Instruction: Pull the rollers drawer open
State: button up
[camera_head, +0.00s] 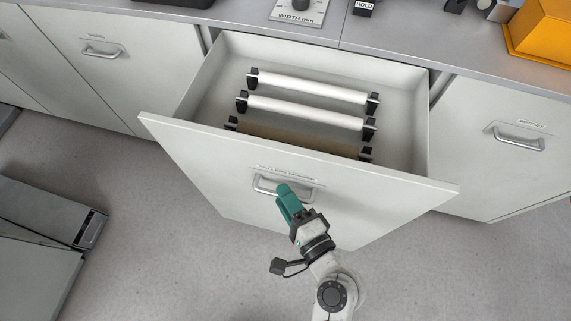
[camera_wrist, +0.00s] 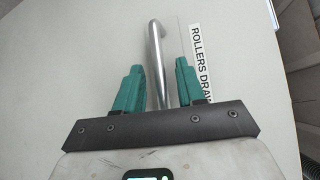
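The rollers drawer (camera_head: 215,158) stands pulled well out from the counter, its inside showing. Its metal handle (camera_head: 264,187) is on the front panel, under a label. In the wrist view, the handle bar (camera_wrist: 156,50) runs between the two green fingers of my gripper (camera_wrist: 159,75), with the "ROLLERS DRAW..." label (camera_wrist: 202,60) to the right. Narrow gaps show between the bar and both fingers, so the gripper looks open around the handle. The fingertips are partly hidden in the head view.
Several rollers lie across the drawer, including a white one (camera_head: 305,110) and a brown one (camera_head: 290,138). Closed drawer fronts with handles stand left (camera_head: 100,50) and right (camera_head: 518,140). A grey metal unit (camera_head: 50,215) is on the floor at left. Floor in front is clear.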

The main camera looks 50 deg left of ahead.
jog(key=v, duration=1)
jog(key=shift+d, duration=0.15)
